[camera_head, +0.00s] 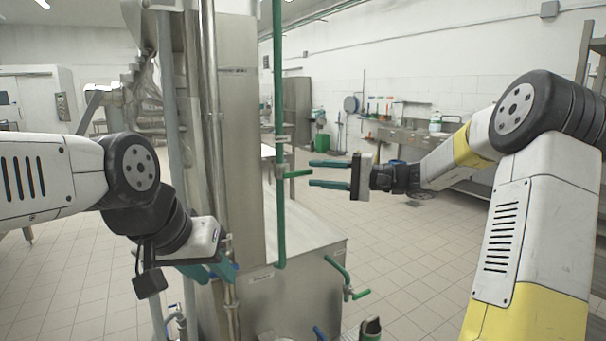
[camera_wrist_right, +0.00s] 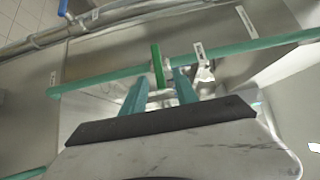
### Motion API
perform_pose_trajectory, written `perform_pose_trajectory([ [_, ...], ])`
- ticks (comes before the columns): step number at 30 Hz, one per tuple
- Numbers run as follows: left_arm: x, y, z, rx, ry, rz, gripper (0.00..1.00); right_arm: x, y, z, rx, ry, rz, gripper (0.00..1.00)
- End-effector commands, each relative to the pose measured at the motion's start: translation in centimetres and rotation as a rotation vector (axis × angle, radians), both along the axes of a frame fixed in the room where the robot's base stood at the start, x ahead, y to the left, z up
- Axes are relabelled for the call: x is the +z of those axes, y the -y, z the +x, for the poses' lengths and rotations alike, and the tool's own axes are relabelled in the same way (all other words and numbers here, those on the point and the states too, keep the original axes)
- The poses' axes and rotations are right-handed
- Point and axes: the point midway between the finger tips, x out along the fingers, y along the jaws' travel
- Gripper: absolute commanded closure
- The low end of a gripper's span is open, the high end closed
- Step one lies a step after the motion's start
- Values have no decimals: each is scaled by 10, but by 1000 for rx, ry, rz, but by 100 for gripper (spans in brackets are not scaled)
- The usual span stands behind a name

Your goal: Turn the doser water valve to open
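The doser water valve is most likely the green lever handle (camera_head: 298,173) on the vertical green pipe (camera_head: 279,130). It also shows in the right wrist view (camera_wrist_right: 157,66), sticking out towards the camera. My right gripper (camera_head: 311,174) is open, its two teal fingertips pointing at the lever. In the right wrist view the gripper (camera_wrist_right: 159,80) has one finger on each side of the lever's end, with small gaps. My left gripper (camera_head: 216,270) hangs low beside the steel column and pipes; how far its fingers are apart is unclear.
Another green valve handle (camera_head: 360,294) sits lower, by a steel tank (camera_head: 300,285). A steel column (camera_head: 240,150) with vertical pipes stands between my arms. Tiled floor (camera_head: 395,250) is free at the right; sinks stand far back.

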Motion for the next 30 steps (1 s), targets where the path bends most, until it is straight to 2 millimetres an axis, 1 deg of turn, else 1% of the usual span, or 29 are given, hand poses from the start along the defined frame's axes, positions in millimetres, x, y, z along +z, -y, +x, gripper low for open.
perform_pose_trajectory([
  [1, 0, 0, 0, 0, 0, 0, 67, 0, -9, 2, 3, -1, -1, 65],
  [3, 0, 0, 0, 0, 0, 0, 67, 0, -20, 4, 4, -1, -1, 65],
  [7, 0, 0, 0, 0, 0, 0, 67, 0, -34, 9, 2, -2, 0, 65],
  [12, 0, 0, 0, 0, 0, 0, 67, -1, -42, 11, 1, -1, -2, 65],
  [18, 0, 0, 0, 0, 0, 0, 67, -1, -42, 11, 0, -2, -3, 65],
  [19, 0, 0, 0, 0, 0, 0, 67, -1, -42, 11, 0, -2, -3, 66],
  [23, 0, 0, 0, 0, 0, 0, 67, -1, -42, 11, 0, -2, -3, 92],
  [24, 0, 0, 0, 0, 0, 0, 67, -1, -42, 11, 1, -2, -3, 100],
  [30, 0, 0, 0, 0, 0, 0, 67, -1, -42, 11, 1, -2, -3, 100],
])
